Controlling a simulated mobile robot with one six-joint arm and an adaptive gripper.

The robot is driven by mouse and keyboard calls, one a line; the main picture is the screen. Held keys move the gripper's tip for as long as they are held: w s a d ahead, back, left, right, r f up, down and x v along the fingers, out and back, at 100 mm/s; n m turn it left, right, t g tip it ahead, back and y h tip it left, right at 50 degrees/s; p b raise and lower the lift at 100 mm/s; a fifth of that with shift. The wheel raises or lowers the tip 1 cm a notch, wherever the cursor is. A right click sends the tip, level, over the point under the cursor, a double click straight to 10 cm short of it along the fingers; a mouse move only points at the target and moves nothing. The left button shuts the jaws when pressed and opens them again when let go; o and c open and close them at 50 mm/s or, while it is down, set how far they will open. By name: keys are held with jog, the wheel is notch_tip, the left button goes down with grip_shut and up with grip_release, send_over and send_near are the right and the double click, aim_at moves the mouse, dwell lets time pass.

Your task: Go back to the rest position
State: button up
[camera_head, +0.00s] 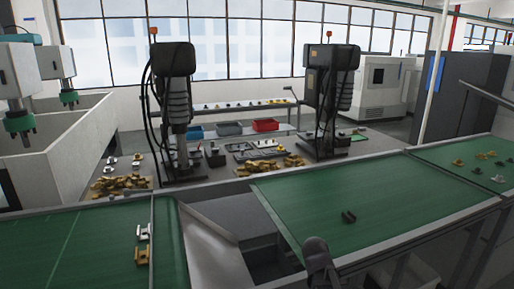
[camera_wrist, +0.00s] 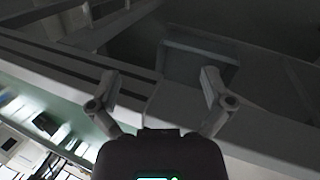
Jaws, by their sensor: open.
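My gripper (camera_wrist: 160,88) shows in the wrist view with its two fingers spread apart. It is open and nothing is between the fingers. Beyond it are grey metal beams and a dark space under a frame. In the head view a dark part of my arm stands at the bottom centre, in front of the near edge of the green conveyor (camera_head: 385,205); the fingertips cannot be made out there.
The left green belt (camera_head: 75,240) carries a few small parts (camera_head: 142,245). A gap with a grey chute (camera_head: 235,215) lies between the belts. Two dark machines (camera_head: 175,110) stand behind, beside a grey tank (camera_head: 60,150) at left.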

jog(key=s+a+f+m+g+y+b, duration=0.1)
jog(key=s+a+f+m+y+b, duration=0.1)
jog(key=s+a+m, duration=0.3)
jog(key=shift+s+f+m+y, duration=0.4)
jog(key=shift+s+f+y, duration=0.2)
jog(key=shift+f+y, duration=0.2)
dwell(0.4)
